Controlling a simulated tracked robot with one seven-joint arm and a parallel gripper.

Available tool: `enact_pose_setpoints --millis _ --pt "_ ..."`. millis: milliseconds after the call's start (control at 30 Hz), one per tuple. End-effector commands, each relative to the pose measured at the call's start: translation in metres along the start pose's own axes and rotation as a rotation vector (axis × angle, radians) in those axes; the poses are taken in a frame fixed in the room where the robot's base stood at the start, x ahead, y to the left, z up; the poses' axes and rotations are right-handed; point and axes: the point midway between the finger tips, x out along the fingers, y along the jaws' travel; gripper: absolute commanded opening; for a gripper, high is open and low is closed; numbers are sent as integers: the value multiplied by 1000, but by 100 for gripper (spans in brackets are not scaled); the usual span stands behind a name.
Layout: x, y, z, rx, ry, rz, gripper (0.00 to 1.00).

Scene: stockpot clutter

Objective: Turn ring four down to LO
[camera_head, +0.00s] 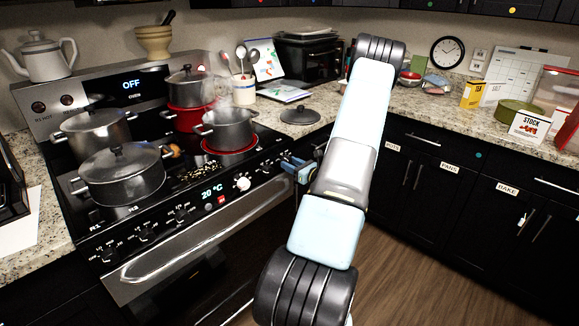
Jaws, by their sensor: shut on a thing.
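The black stove (215,182) stands at the left, with control knobs along its front panel. My gripper (291,163) is at the right end of that panel, shut on a knob there. The knob is hidden by the fingers, so I cannot read its setting. A grey open pot (226,127) sits on the front right ring, whose edge (229,150) glows red. Labels R1 and R2 mark the left part of the panel; no label for ring four is readable.
A lidded pan (121,174) and a stockpot (93,134) occupy the left rings. Small yellow bits (199,172) lie on the stove top. A loose lid (300,116) lies on the counter behind my gripper.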

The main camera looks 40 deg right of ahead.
Motion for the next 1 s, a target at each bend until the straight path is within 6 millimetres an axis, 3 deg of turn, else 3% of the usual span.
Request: enact_pose_setpoints --millis 200,633,967,1000 --pt "0 0 0 0 0 0 12" --pt "0 0 0 179 -1 0 12" --pt "0 0 0 198 -1 -1 12" --pt "0 0 0 198 -1 -1 44"
